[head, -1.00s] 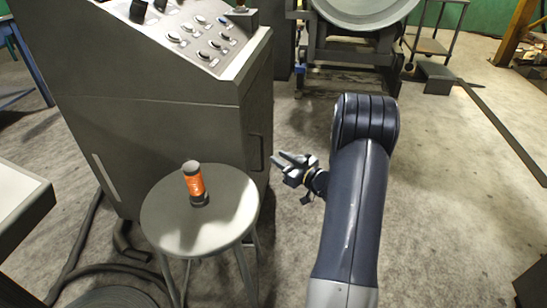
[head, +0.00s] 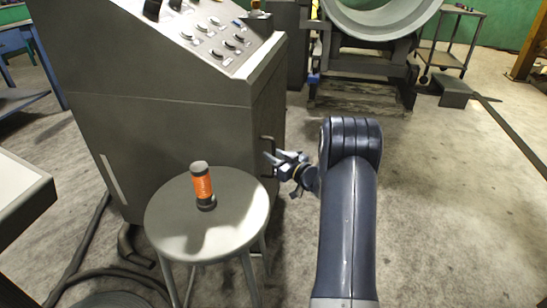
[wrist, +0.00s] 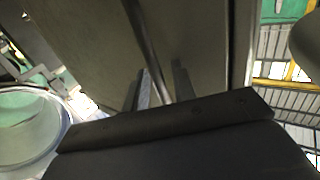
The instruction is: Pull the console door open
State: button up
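The grey console (head: 170,110) stands at the left in the head view. Its door (head: 272,105) is on the narrow right-hand side and looks closed. A dark vertical bar handle (head: 271,150) is on that door. My gripper (head: 268,163) is at the handle's lower part, its fingers pointing left to the door. In the wrist view the handle bar (wrist: 145,35) runs down between the two fingertips (wrist: 163,82). The fingers are apart, with a gap beside the bar on the right. The door panel (wrist: 85,40) fills much of that view.
A round stool (head: 230,220) stands in front of the console, close to my gripper, with an orange and black canister (head: 203,187) upright on it. A large drum machine (head: 365,50) is at the back. The floor (head: 455,200) to the right is clear.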

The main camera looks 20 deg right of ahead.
jog(key=shift+w, duration=0.1)
jog(key=shift+c, duration=0.6)
grip_shut()
